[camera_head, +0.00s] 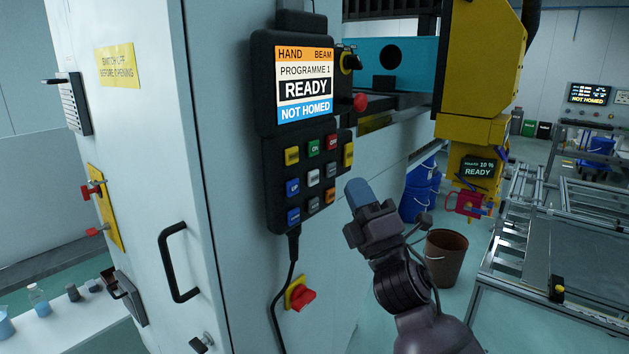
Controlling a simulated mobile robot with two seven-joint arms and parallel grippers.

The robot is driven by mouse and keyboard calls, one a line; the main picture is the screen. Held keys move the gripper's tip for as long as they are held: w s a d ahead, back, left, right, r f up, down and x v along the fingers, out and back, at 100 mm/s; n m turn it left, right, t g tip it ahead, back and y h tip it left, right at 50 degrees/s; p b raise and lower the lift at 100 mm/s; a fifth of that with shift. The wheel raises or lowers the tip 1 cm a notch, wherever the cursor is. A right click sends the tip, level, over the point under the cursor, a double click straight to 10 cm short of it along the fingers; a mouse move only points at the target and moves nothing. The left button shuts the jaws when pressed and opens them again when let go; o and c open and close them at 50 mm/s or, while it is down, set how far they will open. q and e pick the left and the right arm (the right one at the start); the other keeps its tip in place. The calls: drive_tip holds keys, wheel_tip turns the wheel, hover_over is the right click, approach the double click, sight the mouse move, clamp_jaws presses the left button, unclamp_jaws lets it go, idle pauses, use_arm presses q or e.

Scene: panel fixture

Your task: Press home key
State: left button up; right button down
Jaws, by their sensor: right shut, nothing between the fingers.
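A black hand pendant (262,90) hangs on the side of a pale cabinet. Its screen (305,86) reads "HAND BEAM", "PROGRAMME 1", "READY" and "NOT HOMED". Below it is a keypad (302,167) with yellow, green, red, blue, grey and orange keys. The green key (313,147) and the red key (332,143) sit in the top row. Most key labels are too small to read, so I cannot tell which is the home key. My right gripper (360,190) is shut and empty, its blue tips right of the keypad and apart from it. My left gripper is out of view.
A red button (360,102) sticks out right of the screen. A red switch (302,296) and the pendant's cable (280,290) are below the keypad. A black door handle (175,262) is at left. A yellow machine (478,65) and brown bucket (446,258) stand right.

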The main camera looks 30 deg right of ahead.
sight(314, 178)
drive_tip(key=w, duration=0.1)
drive_tip(key=w+a, duration=0.1)
drive_tip(key=w, duration=0.2)
drive_tip(key=shift+w+a+b, duration=0.1)
drive_tip(key=shift+a+b, duration=0.2)
drive_tip(key=shift+a, duration=0.1)
idle(1.0)
idle(0.7)
drive_tip(key=shift+w, duration=0.1)
drive_tip(key=shift+w+a, duration=0.15)
drive_tip(key=shift+w, duration=0.15)
